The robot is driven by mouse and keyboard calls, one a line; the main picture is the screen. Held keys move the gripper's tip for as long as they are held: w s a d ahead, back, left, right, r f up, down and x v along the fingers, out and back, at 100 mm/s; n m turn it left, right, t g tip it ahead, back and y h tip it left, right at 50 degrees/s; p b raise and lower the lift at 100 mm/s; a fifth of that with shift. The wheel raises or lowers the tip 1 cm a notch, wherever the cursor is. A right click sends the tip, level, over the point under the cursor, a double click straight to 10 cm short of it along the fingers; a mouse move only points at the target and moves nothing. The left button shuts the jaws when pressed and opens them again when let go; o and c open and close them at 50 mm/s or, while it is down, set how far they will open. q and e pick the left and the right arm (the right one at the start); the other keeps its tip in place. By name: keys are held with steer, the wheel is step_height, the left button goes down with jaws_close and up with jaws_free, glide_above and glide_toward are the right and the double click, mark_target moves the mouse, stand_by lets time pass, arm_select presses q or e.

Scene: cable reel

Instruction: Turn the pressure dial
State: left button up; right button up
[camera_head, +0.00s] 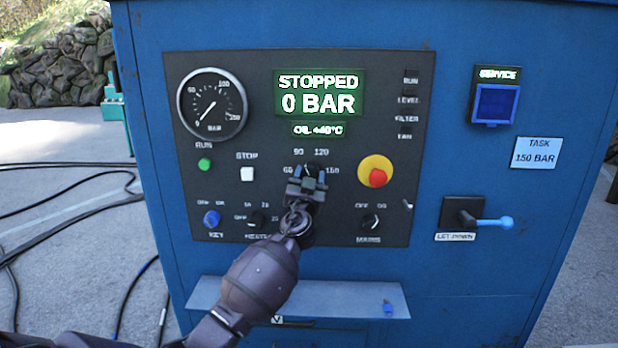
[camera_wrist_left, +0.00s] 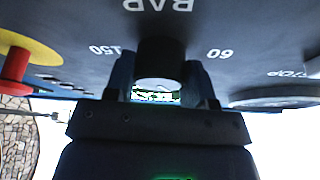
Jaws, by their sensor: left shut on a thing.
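The pressure dial (camera_head: 311,168) is a dark knob in the middle of the black control panel, with 60, 90, 120 and 150 printed around it. My left gripper (camera_head: 309,175) is at the knob and covers much of it in the head view. In the left wrist view the knob (camera_wrist_left: 160,58) stands between the fingers of the left gripper (camera_wrist_left: 160,80), which is shut on it. The dial's pointer cannot be made out. The display (camera_head: 319,93) reads STOPPED and 0 BAR. A note (camera_head: 535,153) reads TASK 150 BAR. My right gripper is not in view.
A red emergency button on a yellow base (camera_head: 376,171) is right of the dial. A shelf (camera_head: 350,297) juts out below. A blue-tipped let-down lever (camera_head: 494,222) sticks out at right.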

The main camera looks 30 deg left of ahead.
arm_select(q)
steer(key=m+h+p, duration=0.1)
steer(key=m, duration=0.2)
steer(key=shift+s+r, duration=0.1)
steer(key=shift+r, duration=0.05)
steer(key=m+h+p, duration=0.2)
steer(key=m+p, duration=0.1)
steer(key=m, duration=0.1)
steer(key=m+h+p, duration=0.2)
steer(key=m+p, duration=0.2)
steer(key=m, duration=0.1)
steer(key=shift+a+r+h, duration=0.15)
steer(key=shift+h, duration=0.15)
steer(key=shift+m+p, duration=0.4)
steer(key=shift+p, duration=0.1)
steer(key=shift+m+g+p, duration=0.5)
steer(key=shift+m+p, duration=0.2)
steer(key=shift+p, duration=0.05)
steer(key=shift+h, duration=0.4)
steer(key=shift+f, duration=0.2)
steer(key=o, duration=0.9)
steer(key=shift+s, duration=0.1)
steer(key=b+v, duration=0.1)
steer(key=v, duration=0.9)
steer(key=shift+s, duration=0.3)
